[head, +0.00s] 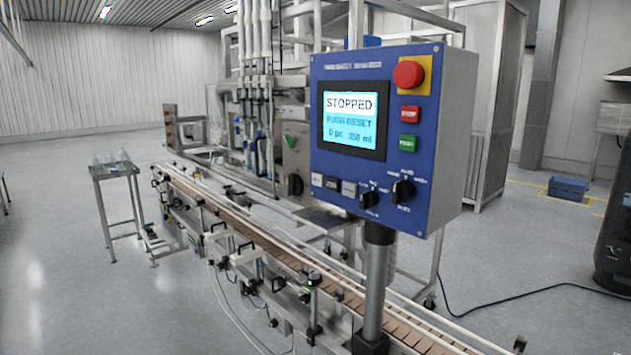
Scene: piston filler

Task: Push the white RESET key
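The blue control panel (385,140) stands on a grey post in the right middle of the head view. Its lit screen (350,119) reads STOPPED, PUSH RESET, 0 pc 350 ml. Below the screen is a row of three small keys: a pale left key (317,180), a middle key (332,183) and a pale right key (349,188). Their lettering is too small to read, so I cannot tell which is RESET. Neither of my grippers is in view.
The panel also has a red mushroom button (408,74), a red key (410,114), a green key (407,144) and black rotary knobs (402,191). A conveyor (240,218) runs below. A small table (115,170) stands left. A black cable crosses the right floor.

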